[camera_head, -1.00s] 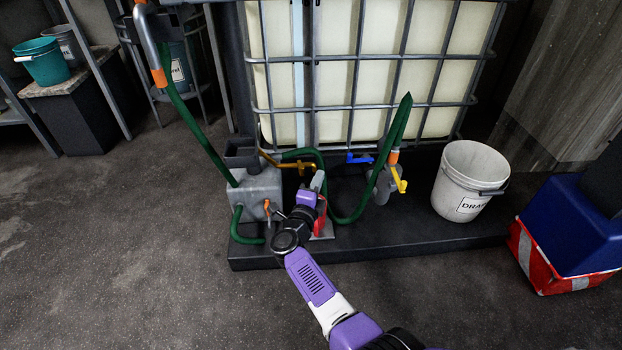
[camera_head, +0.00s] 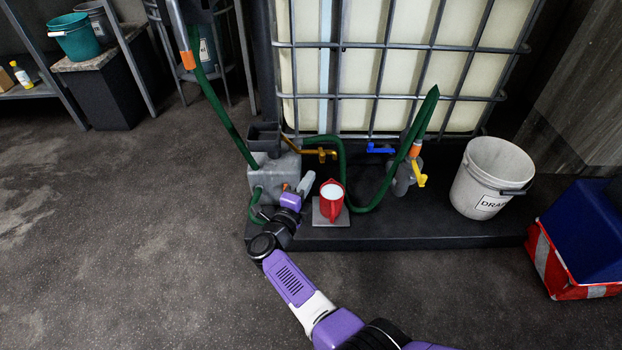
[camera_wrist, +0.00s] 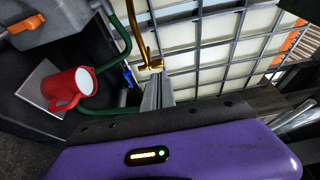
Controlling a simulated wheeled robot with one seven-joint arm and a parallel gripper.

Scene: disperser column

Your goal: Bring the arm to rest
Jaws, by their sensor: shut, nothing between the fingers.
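The red jug (camera_head: 332,205) stands upright on a small grey plate (camera_head: 318,219) and holds something white. It also shows at the left of the wrist view (camera_wrist: 62,92), apart from the fingers.
A grey box with a hopper (camera_head: 268,178), green hoses and a brass pipe (camera_head: 320,152) stand behind my gripper. A caged tank (camera_head: 390,70) rises behind. A white bucket (camera_head: 490,180) and a blue and red box (camera_head: 580,240) are at right. The floor at left is clear.

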